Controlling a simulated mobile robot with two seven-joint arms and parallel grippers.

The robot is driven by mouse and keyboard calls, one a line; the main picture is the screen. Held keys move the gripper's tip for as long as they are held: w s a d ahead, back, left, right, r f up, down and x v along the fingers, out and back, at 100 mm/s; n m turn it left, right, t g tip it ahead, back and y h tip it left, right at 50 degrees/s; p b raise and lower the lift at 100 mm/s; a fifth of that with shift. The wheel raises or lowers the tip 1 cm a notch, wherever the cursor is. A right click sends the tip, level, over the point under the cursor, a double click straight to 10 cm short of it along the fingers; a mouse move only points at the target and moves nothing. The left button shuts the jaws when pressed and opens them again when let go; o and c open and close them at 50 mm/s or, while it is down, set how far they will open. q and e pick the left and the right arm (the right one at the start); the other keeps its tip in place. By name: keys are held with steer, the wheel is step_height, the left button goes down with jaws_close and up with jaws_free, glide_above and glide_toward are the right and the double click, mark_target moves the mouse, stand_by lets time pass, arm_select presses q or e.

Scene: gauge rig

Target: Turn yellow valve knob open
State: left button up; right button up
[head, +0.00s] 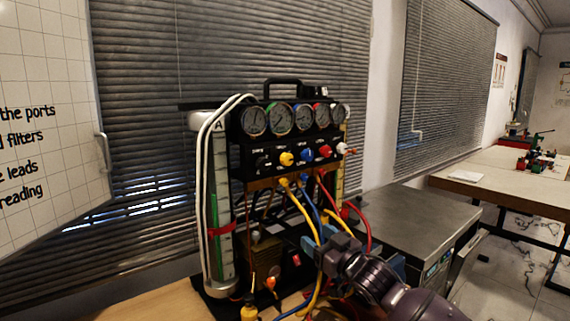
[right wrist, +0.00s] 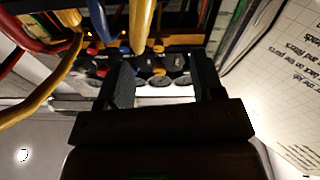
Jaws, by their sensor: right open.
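The yellow valve knob (head: 286,159) is on the black front panel of the gauge rig (head: 243,158), second from the left in a row of knobs. A black knob (head: 263,162) is on its left and a blue knob (head: 307,154) on its right. My right gripper (head: 318,243) is below and to the right of the yellow knob, in front of the hoses and apart from the knob. In the right wrist view its two fingers (right wrist: 155,50) are spread, with hoses and the knob row beyond them. The left gripper is not in view.
Yellow hoses (head: 302,205), a red hose (head: 335,199) and blue hoses hang below the panel, close to my right gripper. Round gauges (head: 280,118) line the top. A grey metal cabinet (head: 405,228) stands at the right. A whiteboard (head: 40,110) is at the left.

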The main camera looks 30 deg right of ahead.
mark_target(289, 161)
step_height(289, 161, up, 12)
steer(key=w+d+n+t+y, duration=0.1)
steer(key=w+t+y, duration=0.1)
steer(key=x, duration=1)
steer(key=shift+d+r, duration=0.2)
steer(key=shift+r, duration=0.05)
steer(key=shift+w+r, duration=0.2)
steer(key=shift+w, duration=0.25)
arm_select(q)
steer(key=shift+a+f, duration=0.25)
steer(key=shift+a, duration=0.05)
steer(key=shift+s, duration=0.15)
